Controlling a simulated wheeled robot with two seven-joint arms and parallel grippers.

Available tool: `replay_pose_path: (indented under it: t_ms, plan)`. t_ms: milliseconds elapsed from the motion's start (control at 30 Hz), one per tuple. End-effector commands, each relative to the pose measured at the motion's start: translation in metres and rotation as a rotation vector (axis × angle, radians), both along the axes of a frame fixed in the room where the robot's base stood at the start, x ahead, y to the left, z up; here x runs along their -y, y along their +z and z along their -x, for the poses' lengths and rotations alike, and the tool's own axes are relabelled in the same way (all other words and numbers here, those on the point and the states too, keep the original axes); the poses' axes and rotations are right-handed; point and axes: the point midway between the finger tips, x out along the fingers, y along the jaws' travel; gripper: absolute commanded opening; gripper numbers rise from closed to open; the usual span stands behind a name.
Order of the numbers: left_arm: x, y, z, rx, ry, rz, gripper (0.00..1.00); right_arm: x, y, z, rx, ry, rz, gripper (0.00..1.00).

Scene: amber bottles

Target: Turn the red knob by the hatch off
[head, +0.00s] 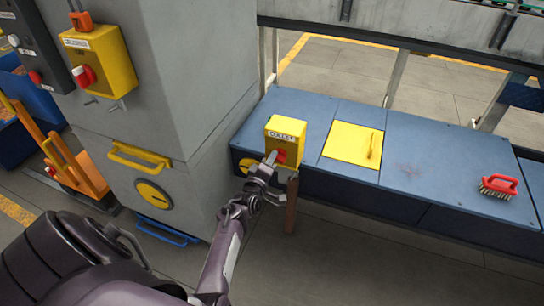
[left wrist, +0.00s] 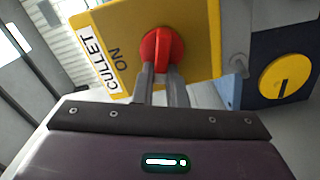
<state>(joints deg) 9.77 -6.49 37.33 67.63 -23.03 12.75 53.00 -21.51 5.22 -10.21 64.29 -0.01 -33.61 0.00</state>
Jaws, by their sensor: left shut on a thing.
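The red knob (head: 281,156) sits on the front of a yellow box labelled CULLET (head: 287,133), which stands at the left end of the blue bench beside the yellow hatch (head: 353,145). In the left wrist view the red knob (left wrist: 162,50) is on the yellow face (left wrist: 200,30), with the word ON beside it. My left gripper (head: 270,162) is at the box front, shut on the red knob; in the left wrist view its fingers (left wrist: 161,72) reach the knob's lower part. The fingers hide part of the knob. My right gripper is not in view.
A second yellow box (head: 97,62) with a red knob is on the grey column at left. A red brush (head: 498,186) lies on the blue bench (head: 430,150) at right. A brown post (head: 291,205) stands below the CULLET box. An orange rack (head: 75,165) is at far left.

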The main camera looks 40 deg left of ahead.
Motion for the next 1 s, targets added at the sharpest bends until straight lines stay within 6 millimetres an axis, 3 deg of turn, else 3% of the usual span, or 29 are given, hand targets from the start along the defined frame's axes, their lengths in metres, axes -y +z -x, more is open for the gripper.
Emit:
replay_pose_path:
  t_ms: [400,1000]
  plan:
    - [-0.001,-0.006,0.001,0.063,0.001,0.271,0.00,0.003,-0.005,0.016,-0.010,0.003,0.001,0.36]
    - [-0.001,-0.008,0.001,0.083,0.001,0.352,0.00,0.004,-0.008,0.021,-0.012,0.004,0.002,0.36]
